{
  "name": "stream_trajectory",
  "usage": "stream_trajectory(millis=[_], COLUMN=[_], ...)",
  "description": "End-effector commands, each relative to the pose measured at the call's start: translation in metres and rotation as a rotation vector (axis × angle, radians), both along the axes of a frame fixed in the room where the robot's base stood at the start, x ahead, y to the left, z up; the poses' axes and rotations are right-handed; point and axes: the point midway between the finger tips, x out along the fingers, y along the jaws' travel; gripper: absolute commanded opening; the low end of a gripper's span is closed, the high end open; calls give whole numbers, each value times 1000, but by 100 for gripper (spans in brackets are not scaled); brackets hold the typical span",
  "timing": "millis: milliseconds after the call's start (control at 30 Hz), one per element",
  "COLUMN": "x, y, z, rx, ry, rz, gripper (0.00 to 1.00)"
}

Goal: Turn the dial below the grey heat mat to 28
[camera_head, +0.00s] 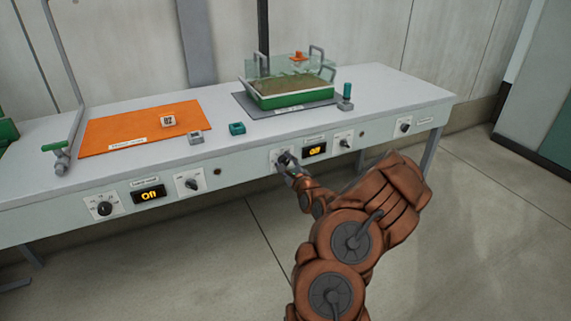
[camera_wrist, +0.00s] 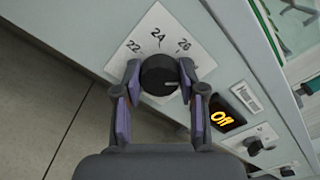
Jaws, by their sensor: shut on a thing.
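The grey heat mat (camera_head: 246,103) lies on the bench under a green tray. The black dial (camera_wrist: 158,76) is on the bench front below it. Its white plate shows 22, 24 and 26; 28 is not visible, and the plate's right part is covered by a finger. My gripper (camera_wrist: 160,82) is shut on the dial, one finger on each side. In the head view my gripper (camera_head: 287,162) reaches the panel and mostly hides the dial.
An orange display (camera_head: 314,150) right of the dial reads Off; it also shows in the wrist view (camera_wrist: 224,116). Another knob (camera_head: 345,143) sits right of it. An orange mat (camera_head: 110,126) with its own dial (camera_head: 104,208) is at left. The floor in front is clear.

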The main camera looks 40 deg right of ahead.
Motion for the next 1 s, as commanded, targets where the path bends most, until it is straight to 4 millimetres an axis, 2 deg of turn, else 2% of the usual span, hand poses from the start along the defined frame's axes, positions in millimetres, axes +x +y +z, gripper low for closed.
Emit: stream_trajectory(millis=[367,400,633,1000], x=[-1,-1,0,-2], y=[-2,-2,0,1], z=[-1,-1,0,0], rx=[4,4,3,4], ry=[0,0,0,0], rz=[-4,-4,-1,0], gripper=[5,42,65,65])
